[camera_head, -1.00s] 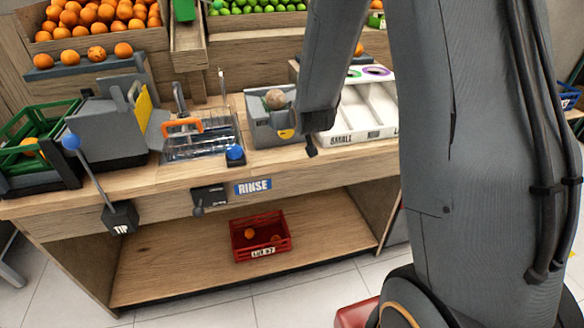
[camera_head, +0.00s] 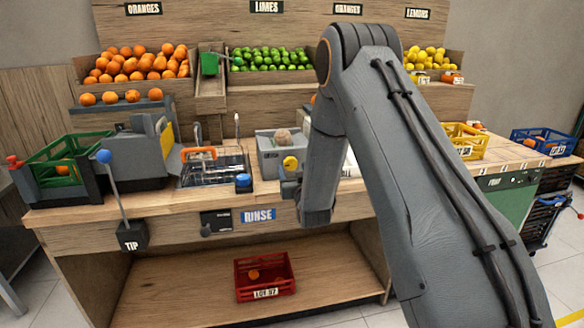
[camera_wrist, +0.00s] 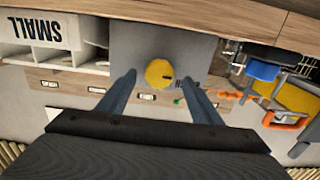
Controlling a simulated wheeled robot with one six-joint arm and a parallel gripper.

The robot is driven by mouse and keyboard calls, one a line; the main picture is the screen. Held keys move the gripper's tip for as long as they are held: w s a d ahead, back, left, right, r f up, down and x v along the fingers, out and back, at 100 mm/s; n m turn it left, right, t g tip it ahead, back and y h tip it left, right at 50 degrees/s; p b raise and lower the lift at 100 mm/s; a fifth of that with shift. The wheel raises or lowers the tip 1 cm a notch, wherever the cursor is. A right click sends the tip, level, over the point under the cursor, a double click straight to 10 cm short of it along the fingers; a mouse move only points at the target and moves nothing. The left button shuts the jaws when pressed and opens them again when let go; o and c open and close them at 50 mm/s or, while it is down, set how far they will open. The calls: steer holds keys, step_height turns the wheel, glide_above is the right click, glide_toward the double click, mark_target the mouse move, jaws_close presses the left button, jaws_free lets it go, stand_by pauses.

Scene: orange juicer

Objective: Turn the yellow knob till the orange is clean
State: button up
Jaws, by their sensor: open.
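The yellow knob (camera_head: 290,163) is on the front of a grey box (camera_head: 267,155) on the counter. In the wrist view the yellow knob (camera_wrist: 158,73) is round with a dark mark on its right side. The orange (camera_head: 283,136) sits in the top of the grey box and looks dull brownish rather than bright orange. My gripper (camera_wrist: 158,80) is open, its two fingers on either side of the knob. I cannot tell whether they touch it. In the head view my arm mostly hides the gripper.
Left of the box are a blue button (camera_head: 243,180), a sink with an orange handle (camera_head: 199,153) and a blue-tipped lever (camera_head: 104,156). A white tray marked SMALL (camera_wrist: 40,30) lies close on the other side. A red crate (camera_head: 265,278) is on the lower shelf.

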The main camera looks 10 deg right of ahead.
mark_target(291, 165)
steer(key=shift+w, duration=1.5)
steer(key=shift+c, duration=0.4)
